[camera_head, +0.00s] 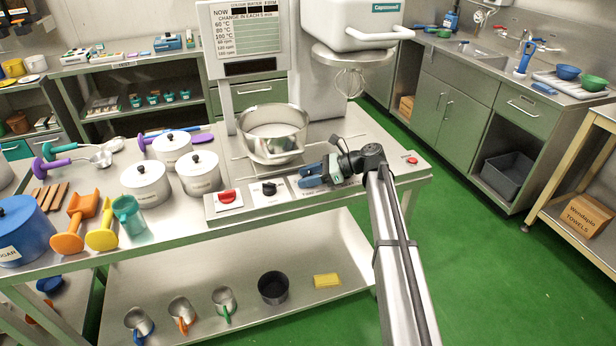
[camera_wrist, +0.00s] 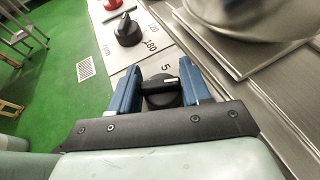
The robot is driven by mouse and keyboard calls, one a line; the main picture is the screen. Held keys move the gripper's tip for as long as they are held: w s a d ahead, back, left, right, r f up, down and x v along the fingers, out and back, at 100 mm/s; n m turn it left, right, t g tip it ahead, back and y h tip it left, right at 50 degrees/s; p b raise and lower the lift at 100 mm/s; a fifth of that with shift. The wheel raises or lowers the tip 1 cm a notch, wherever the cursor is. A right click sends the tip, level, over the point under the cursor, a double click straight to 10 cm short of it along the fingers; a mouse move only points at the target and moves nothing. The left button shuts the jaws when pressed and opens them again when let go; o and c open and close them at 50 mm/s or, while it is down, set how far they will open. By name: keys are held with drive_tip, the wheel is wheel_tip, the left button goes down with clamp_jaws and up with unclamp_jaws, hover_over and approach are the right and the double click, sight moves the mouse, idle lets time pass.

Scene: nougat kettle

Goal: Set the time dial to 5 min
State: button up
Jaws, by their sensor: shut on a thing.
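The time dial (camera_wrist: 162,92) is a black round knob with a raised bar across it, seen between my fingers in the wrist view. A pale mark shows near the right end of the bar. A printed "5" is on the panel (camera_wrist: 147,72) just beyond the knob; other time marks are hidden. My gripper (camera_wrist: 163,88) has its blue fingers on either side of the knob, shut on it. In the head view my gripper (camera_head: 313,174) is at the right part of the front control strip, and it hides the time dial there.
The steel kettle bowl (camera_head: 272,133) stands close behind. A red button (camera_head: 412,160) is at the table's right end. Lidded pots (camera_head: 146,183) stand on the left.

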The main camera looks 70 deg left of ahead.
drive_tip(key=o, duration=1)
drive_tip(key=v, duration=1.3)
drive_tip(key=shift+w+d+r, duration=0.2)
drive_tip(key=shift+w, duration=0.1)
drive_tip(key=shift+c, duration=0.2)
